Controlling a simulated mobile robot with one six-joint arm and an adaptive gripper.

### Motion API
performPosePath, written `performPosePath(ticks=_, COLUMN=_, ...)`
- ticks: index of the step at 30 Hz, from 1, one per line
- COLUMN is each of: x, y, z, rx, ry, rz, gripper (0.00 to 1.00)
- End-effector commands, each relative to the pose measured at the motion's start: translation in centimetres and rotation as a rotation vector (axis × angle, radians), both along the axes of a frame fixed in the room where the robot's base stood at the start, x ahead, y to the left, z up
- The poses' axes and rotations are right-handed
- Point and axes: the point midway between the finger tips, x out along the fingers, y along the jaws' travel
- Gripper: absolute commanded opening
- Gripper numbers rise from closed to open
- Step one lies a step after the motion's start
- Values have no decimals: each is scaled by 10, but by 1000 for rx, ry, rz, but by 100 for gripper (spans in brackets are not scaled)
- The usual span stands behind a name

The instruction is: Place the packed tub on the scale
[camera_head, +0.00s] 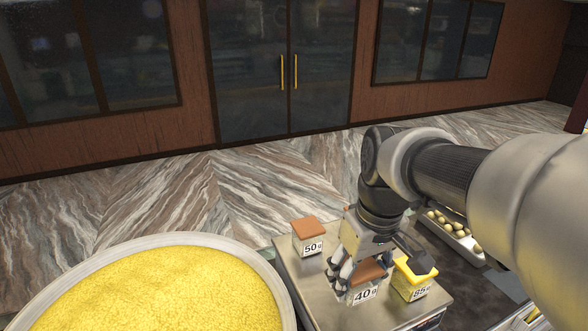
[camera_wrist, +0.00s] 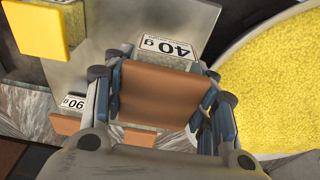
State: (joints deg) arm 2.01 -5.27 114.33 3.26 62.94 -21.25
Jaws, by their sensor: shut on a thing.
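My gripper (camera_head: 360,272) is shut on a small tub with a brown lid and a white label reading 40 g (camera_head: 365,295). In the wrist view, the fingers (camera_wrist: 160,88) flank the tub's brown lid (camera_wrist: 158,97), and its label (camera_wrist: 168,48) shows upside down. The tub is over the steel surface (camera_head: 330,312); I cannot tell whether it touches. A brown-lidded 50 g tub (camera_head: 308,237) stands behind and left, a yellow-lidded tub (camera_head: 412,278) to the right, its label seeming to read 85 g. I cannot clearly make out which surface is the scale.
A large round pan of yellow grains (camera_head: 160,290) fills the lower left, close to the steel surface. A metal tray of round pale sweets (camera_head: 455,238) lies on the dark counter at right, partly behind my arm. The marble-patterned floor beyond is clear.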

Motion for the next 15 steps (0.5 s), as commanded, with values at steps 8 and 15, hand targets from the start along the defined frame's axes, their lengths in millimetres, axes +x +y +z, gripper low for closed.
performPosePath(ticks=8, x=0, y=0, z=-32, rx=0, ry=1, rz=1, gripper=32)
performPosePath(ticks=15, x=-1, y=0, z=-66, rx=0, ry=2, rz=1, gripper=32)
